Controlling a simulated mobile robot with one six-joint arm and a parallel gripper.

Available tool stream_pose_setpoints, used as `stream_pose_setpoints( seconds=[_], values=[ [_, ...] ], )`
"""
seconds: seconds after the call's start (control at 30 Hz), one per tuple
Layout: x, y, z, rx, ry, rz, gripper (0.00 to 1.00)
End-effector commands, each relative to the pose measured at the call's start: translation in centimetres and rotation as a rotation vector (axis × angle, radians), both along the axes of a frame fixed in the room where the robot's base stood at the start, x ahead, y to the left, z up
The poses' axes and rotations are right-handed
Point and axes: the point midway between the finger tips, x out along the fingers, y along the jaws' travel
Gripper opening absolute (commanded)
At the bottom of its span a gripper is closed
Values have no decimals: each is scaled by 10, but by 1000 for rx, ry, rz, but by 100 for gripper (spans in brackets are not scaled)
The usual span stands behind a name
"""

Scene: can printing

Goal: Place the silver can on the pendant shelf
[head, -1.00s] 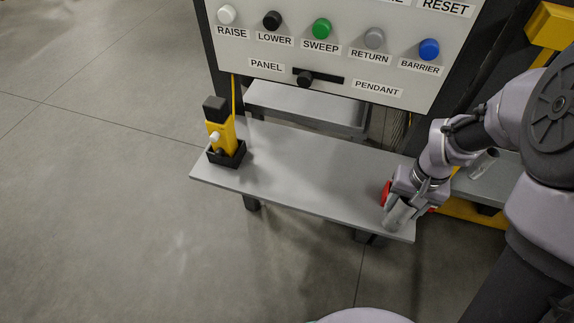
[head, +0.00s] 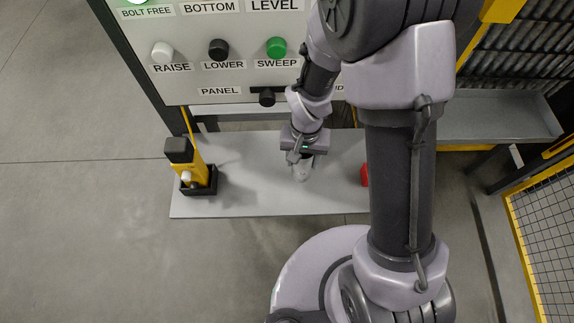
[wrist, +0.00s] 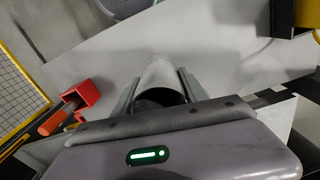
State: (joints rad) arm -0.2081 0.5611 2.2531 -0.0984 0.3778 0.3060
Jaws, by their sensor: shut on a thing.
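The silver can (head: 301,174) is in my gripper (head: 303,163), over the middle of the grey pendant shelf (head: 245,190). In the wrist view the silver can (wrist: 158,76) lies between the two fingers, which are shut on it from both sides. The shelf's bare top (wrist: 225,45) shows beyond it. I cannot tell whether the can touches the shelf. Part of the can is hidden by my gripper.
The yellow and black pendant (head: 193,170) stands in a black holder at the shelf's left end. A red holder (head: 365,174) sits to the right, partly behind my arm. The button panel (head: 190,80) rises behind the shelf. Mesh fencing (head: 550,215) stands at far right.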

Motion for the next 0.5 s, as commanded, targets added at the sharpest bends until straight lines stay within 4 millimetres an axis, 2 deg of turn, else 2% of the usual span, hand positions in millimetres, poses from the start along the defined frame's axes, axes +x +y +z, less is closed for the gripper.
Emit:
stream_pose_setpoints(
  seconds=[0.03,0.1,0.27,0.4,0.5],
  values=[
    [0,13,-2,0,1,5,14],
    [1,24,-3,0,0,2,14],
    [2,41,-6,0,0,1,14],
    [1,39,-38,0,1,-2,14],
    [2,39,-39,1,-3,-3,14]
  ],
)
